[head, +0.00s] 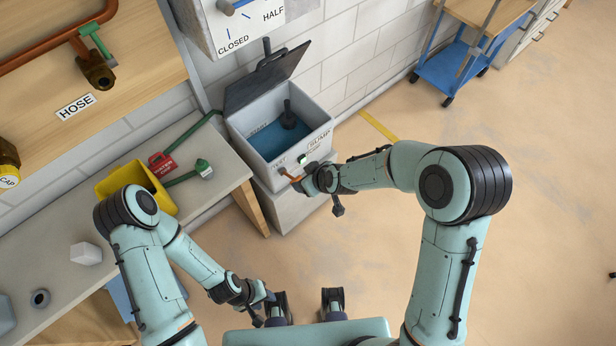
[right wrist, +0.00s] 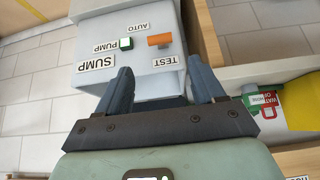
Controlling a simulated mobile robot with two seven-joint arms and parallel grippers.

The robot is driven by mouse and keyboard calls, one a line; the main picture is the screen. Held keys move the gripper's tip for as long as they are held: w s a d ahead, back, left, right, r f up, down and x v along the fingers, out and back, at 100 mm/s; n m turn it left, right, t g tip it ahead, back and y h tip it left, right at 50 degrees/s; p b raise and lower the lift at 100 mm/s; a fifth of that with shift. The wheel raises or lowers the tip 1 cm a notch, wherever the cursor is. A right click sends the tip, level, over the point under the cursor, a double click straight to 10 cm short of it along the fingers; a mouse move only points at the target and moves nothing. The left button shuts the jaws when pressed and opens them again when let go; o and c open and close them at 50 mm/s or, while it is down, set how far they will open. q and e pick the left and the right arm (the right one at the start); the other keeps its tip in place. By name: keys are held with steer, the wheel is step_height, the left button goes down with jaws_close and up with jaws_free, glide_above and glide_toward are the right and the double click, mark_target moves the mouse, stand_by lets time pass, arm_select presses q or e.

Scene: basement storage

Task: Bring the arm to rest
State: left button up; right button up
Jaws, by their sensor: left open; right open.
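My right gripper (head: 306,184) is at the front of the grey sump pump box (head: 321,139). In the right wrist view its two fingers (right wrist: 163,84) are spread with nothing between them. Beyond the fingertips are the orange TEST lever (right wrist: 160,40) and the green PUMP indicator (right wrist: 126,43); I cannot tell whether a finger touches the box. My left gripper (head: 268,295) hangs low near my base, left of centre in the head view. It is open and I see nothing held in it, though its fingers are small there.
The box's dark lid (head: 266,76) stands open above blue water. A workbench (head: 50,262) at left bears a yellow bin (head: 128,182), red-tagged and green-handled parts, and a white block (head: 86,253). A blue cart (head: 452,74) stands at back right.

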stand_by(0.4)
steer(key=s+d+f+m+g+h+p, duration=0.1)
steer(key=s+d+f+m+g, duration=0.15)
steer(key=s+f, duration=0.3)
steer(key=s+d+f+m+g+p, duration=0.1)
steer(key=s+d+f+m, duration=0.1)
steer(key=s+d+f, duration=0.3)
arm_select(q)
steer(key=r, duration=0.1)
steer(key=w+r, duration=0.1)
steer(key=r+p, duration=0.1)
steer(key=shift+w+r, duration=0.2)
steer(key=shift+w, duration=0.1)
arm_select(e)
steer(key=s+f+m+g, duration=0.1)
steer(key=s+f+m, duration=0.2)
steer(key=s, duration=0.5)
steer(key=s+d+f+m+g, duration=0.1)
steer(key=s+f+m+g, duration=0.1)
steer(key=s, duration=0.7)
steer(key=shift+f+m+y, duration=0.3)
steer(key=shift+f+m, duration=0.45)
steer(key=shift+m, duration=0.1)
